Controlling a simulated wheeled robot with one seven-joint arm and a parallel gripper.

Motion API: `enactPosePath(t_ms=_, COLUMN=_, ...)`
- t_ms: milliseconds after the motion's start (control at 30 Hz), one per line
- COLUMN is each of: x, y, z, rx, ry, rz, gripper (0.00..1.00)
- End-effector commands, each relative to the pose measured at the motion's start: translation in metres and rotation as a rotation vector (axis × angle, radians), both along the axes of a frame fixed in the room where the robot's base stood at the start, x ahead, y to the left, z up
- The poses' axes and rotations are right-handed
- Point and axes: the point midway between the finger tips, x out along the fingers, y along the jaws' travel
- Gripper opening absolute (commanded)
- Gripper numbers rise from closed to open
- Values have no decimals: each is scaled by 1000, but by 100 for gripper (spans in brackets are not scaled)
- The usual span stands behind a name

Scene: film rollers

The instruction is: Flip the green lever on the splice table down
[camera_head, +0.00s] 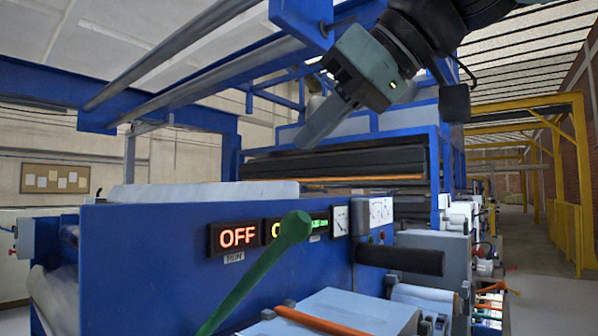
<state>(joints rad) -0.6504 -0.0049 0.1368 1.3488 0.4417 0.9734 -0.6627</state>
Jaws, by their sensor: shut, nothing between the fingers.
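The green lever (262,272) stands in front of the blue machine panel (150,255). It has a round knob at its upper end and slants from lower left up to upper right, with its lower end cut off by the bottom edge. My gripper (312,138) is above the lever, its fingers together and pointing down and left. It holds nothing and appears apart from the knob.
Behind the knob, a red OFF sign (237,236) and a partly hidden lit sign are on the panel. A black roller (400,259) juts out to the right. Blue beams and grey rods (200,85) run overhead near my arm. An aisle (530,240) is open at far right.

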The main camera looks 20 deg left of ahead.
Motion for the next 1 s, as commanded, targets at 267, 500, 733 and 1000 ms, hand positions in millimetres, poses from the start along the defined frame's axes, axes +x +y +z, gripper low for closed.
enactPosePath(t_ms=267, x=10, y=36, z=-26, rx=-5, ry=6, rz=4, gripper=0)
enactPosePath(t_ms=500, x=23, y=73, z=-56, rx=-4, ry=5, rz=3, gripper=0)
enactPosePath(t_ms=733, x=19, y=48, z=-72, rx=-1, ry=2, rz=-1, gripper=0)
enactPosePath(t_ms=1000, x=17, y=39, z=-79, rx=-1, ry=1, rz=-1, gripper=0)
